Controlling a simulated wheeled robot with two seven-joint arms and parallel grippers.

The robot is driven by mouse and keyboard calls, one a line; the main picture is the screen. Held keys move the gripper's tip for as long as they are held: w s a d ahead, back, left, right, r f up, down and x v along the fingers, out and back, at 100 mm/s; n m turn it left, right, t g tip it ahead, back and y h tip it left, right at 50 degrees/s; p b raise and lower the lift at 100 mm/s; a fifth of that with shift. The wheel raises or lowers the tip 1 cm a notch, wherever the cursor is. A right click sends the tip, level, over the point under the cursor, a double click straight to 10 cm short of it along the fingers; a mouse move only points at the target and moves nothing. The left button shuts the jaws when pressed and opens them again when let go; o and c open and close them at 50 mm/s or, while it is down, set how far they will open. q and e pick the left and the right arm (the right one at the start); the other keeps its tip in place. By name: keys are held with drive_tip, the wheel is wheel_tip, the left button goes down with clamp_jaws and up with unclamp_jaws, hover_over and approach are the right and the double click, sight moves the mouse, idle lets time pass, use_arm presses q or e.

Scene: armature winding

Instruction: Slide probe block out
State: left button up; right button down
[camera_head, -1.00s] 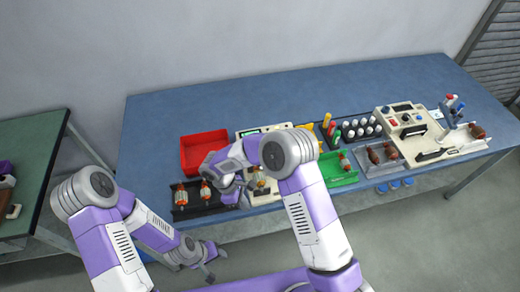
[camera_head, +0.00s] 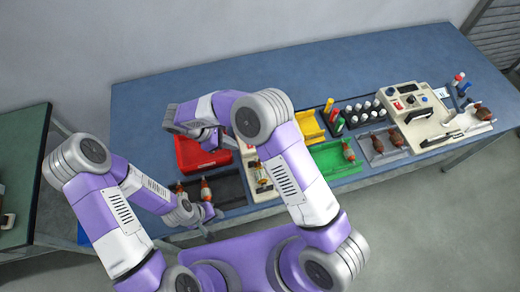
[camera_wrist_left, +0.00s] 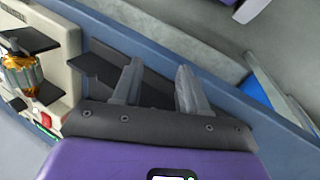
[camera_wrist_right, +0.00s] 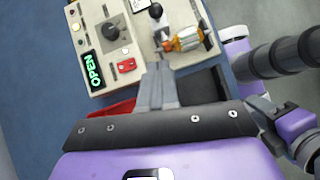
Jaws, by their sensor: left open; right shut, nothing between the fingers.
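The cream tester (camera_head: 270,185) is partly hidden behind my right arm. An orange and grey armature (camera_wrist_right: 186,39) sits on it; it also shows in the left wrist view (camera_wrist_left: 20,74). A black ball knob (camera_wrist_right: 155,11) stands beside the armature, with pale metal parts near it. I cannot tell which part is the probe block. The green display (camera_wrist_right: 92,70) reads OPEN. My right gripper (camera_head: 208,142) is shut and empty above the red bin; its fingers also show in the right wrist view (camera_wrist_right: 156,80). My left gripper (camera_head: 210,217) is open and empty at the table's front edge, near the black tray.
The black tray (camera_head: 230,190) with armatures lies left of the tester. The red bin (camera_head: 190,152) is behind it. A green tray (camera_head: 330,158), yellow holder (camera_head: 310,125), bottle rack and another instrument (camera_head: 415,112) stand to the right. The table's back left is clear.

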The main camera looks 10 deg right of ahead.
use_arm(q)
drive_tip(key=shift+w, duration=0.1)
drive_tip(key=shift+r+p, duration=0.55)
use_arm(e)
drive_tip(key=x, duration=0.9)
drive_tip(key=shift+d+f, duration=0.15)
drive_tip(key=shift+f, duration=0.05)
use_arm(q)
drive_tip(key=shift+r+p, duration=0.45)
use_arm(e)
drive_tip(key=d, duration=0.2)
drive_tip(key=d+f, duration=0.1)
drive_tip(key=d, duration=0.1)
drive_tip(key=shift+s+d+f, duration=0.1)
drive_tip(key=shift+s+f, duration=0.05)
drive_tip(key=shift+s, duration=0.1)
use_arm(q)
drive_tip(key=shift+f+b, duration=0.3)
drive_tip(key=shift+f, duration=0.05)
use_arm(e)
drive_tip(key=d, duration=0.4)
drive_tip(key=shift+d, duration=0.1)
use_arm(q)
drive_tip(key=shift+a, duration=0.1)
